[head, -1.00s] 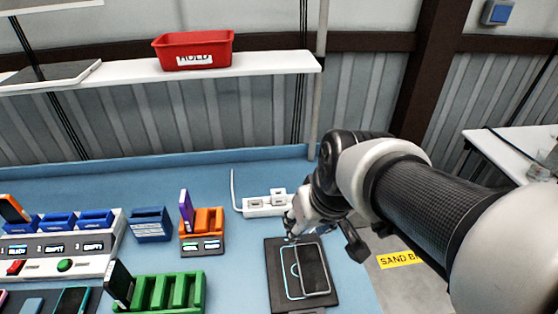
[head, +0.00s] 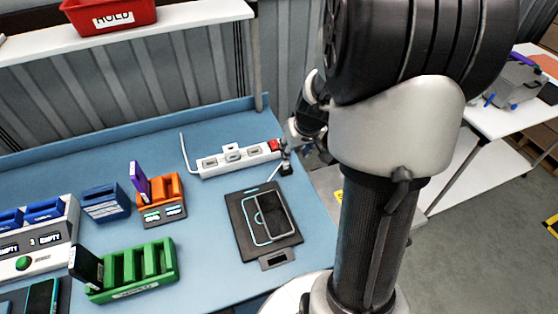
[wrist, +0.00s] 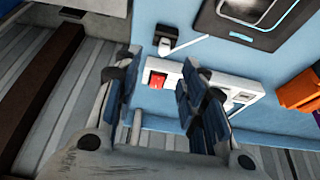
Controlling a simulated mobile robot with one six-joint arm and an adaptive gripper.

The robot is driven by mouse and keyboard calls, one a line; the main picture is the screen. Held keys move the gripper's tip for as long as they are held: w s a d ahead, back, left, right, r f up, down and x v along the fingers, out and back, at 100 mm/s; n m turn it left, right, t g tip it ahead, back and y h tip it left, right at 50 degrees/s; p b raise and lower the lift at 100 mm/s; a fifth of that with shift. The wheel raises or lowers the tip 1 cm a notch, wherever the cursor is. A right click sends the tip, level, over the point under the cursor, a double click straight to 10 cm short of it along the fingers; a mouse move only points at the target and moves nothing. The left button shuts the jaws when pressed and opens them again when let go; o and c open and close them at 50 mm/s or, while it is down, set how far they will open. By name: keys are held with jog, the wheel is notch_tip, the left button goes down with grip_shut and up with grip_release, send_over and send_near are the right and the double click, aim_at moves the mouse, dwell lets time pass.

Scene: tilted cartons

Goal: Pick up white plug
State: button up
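A white plug (head: 231,149) appears to stand on the white power strip (head: 209,163) in the head view. In the wrist view my right-hand finger covers part of the strip (wrist: 258,108), so the plug is not clear there. My gripper (head: 287,158) is at the strip's right end, beside its red switch (head: 274,145). In the wrist view my gripper (wrist: 164,92) has its two dark-padded fingers apart, with the red switch (wrist: 156,80) showing between them. Nothing is held. The far fingertip is hard to make out in the head view.
A black pad with a phone (head: 273,216) lies in front of the strip. A small black-and-white item (wrist: 168,42) lies beside the strip. Orange (head: 161,196), green (head: 132,270) and blue (head: 106,203) holders stand left. A shelf with a red bin (head: 108,14) is above.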

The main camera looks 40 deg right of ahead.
jog(key=b, duration=0.1)
send_near(286, 166)
notch_tip(286, 166, down, 2)
jog(key=w+d, duration=0.1)
jog(key=b+x, duration=0.1)
jog(key=x, duration=0.4)
jog(key=shift+w+a+b, duration=0.1)
jog(key=shift+w+b, duration=0.25)
jog(key=shift+w, duration=0.15)
jog(key=shift+c, duration=0.5)
grip_shut()
